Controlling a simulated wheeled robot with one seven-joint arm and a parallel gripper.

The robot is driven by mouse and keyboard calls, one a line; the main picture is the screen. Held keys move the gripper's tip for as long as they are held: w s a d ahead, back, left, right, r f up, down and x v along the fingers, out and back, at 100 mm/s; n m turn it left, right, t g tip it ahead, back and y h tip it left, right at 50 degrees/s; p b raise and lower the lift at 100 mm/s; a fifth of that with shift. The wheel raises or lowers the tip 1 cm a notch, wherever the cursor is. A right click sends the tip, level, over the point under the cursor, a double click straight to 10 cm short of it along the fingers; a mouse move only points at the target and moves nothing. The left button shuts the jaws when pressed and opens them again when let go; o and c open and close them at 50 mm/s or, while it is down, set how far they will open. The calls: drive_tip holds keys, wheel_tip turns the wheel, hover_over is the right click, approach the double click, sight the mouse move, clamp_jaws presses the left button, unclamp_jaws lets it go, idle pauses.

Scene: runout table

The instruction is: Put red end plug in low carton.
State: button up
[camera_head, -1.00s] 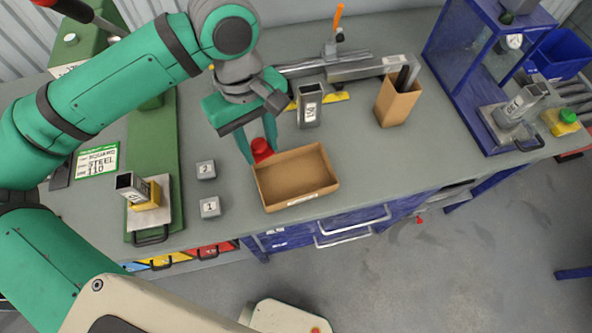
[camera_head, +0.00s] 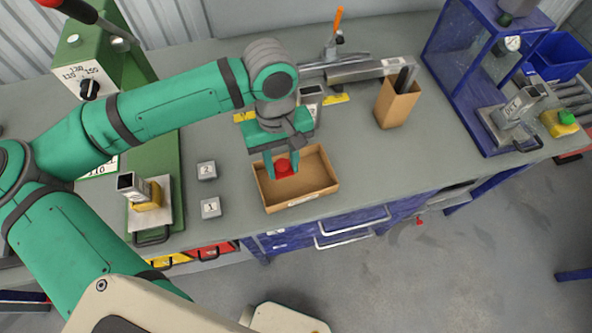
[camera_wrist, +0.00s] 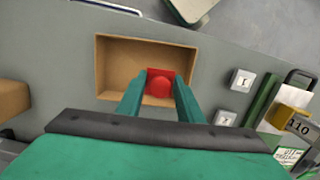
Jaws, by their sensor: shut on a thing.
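The red end plug (camera_head: 284,168) is held between the two green fingers of my gripper (camera_head: 283,170). In the wrist view the plug (camera_wrist: 159,85) shows between the fingertips, a square red piece with a rounded part. My gripper is shut on it. The low carton (camera_head: 318,196) is an open brown box near the table's front edge, and it looks empty apart from the plug in front of it. My gripper and the plug are over the carton's left part in the head view. In the wrist view the carton (camera_wrist: 113,46) lies behind the plug. The height above its floor is hard to tell.
Two grey blocks marked 1 (camera_head: 211,208) and 2 (camera_head: 207,171) stand left of the carton. A tall brown carton (camera_head: 396,106) holding dark bars stands to the right. A steel tube on a yellow block (camera_head: 148,195) is at the left. The table right of the low carton is clear.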

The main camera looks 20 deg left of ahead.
drive_tip(key=f, duration=0.1)
drive_tip(key=w+d+f, duration=0.1)
drive_tip(key=shift+w+d+f, duration=0.2)
drive_tip(key=shift+w+f, duration=0.05)
drive_tip(key=shift+f, duration=0.15)
drive_tip(key=shift+w+d+f, duration=0.2)
drive_tip(key=shift+d+f, duration=0.05)
drive_tip(key=shift+f, duration=0.05)
drive_tip(key=shift+w+d+f, duration=0.15)
drive_tip(key=shift+f, duration=1.6)
drive_tip(key=shift+f, duration=0.15)
drive_tip(key=o, duration=1.2)
drive_tip(key=r, duration=0.8)
drive_tip(key=w+a+r, duration=0.1)
drive_tip(key=r, duration=0.3)
drive_tip(key=shift+w+r, duration=0.1)
drive_tip(key=shift+r, duration=0.05)
